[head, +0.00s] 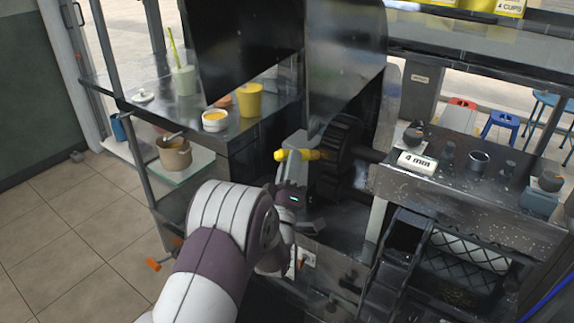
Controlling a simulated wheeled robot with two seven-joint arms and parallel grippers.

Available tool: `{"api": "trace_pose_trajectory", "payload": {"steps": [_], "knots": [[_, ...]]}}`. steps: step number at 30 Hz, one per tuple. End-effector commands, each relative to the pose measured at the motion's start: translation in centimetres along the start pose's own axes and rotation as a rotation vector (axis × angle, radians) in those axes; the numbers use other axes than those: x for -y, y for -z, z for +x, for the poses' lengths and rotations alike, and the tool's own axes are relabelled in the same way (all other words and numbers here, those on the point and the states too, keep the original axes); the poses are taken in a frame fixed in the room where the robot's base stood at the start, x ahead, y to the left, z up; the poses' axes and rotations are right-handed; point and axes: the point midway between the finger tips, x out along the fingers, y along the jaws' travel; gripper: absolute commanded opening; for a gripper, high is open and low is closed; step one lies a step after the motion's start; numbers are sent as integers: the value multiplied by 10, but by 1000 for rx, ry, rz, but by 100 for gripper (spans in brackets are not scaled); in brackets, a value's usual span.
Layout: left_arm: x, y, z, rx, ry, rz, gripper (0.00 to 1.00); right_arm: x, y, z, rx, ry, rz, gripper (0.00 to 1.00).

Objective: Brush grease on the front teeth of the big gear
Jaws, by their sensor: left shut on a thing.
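The big gear (338,150) is dark and toothed, and stands on edge right of centre with a shaft out of its right side. My left gripper (298,155) is shut on a yellow-handled brush (313,155), held roughly level. The handle's left end sticks out of the fingers. The other end points right, at the gear's left-hand teeth. The bristles are too dark and small to make out, so I cannot tell whether they touch the teeth. My right gripper is not in view.
A beige pot (174,156) with a stick in it stands on a low glass shelf at left. A white bowl (215,121), a yellow cup (249,101) and a glass (184,80) stand on the metal counter. Metal panels hang above the gear. A "4 mm" block (416,163) sits at right.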

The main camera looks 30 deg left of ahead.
Motion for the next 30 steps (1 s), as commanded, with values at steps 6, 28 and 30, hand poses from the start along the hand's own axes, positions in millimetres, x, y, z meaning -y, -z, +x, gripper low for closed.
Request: {"api": "trace_pose_trajectory", "payload": {"steps": [6,28,30], "knots": [[-15,-18,-9,13,-5,-4,0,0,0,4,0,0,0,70],[-22,-22,-18,7,0,1,0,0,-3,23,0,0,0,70],[-18,-17,-16,7,-1,0,0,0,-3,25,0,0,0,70]]}}
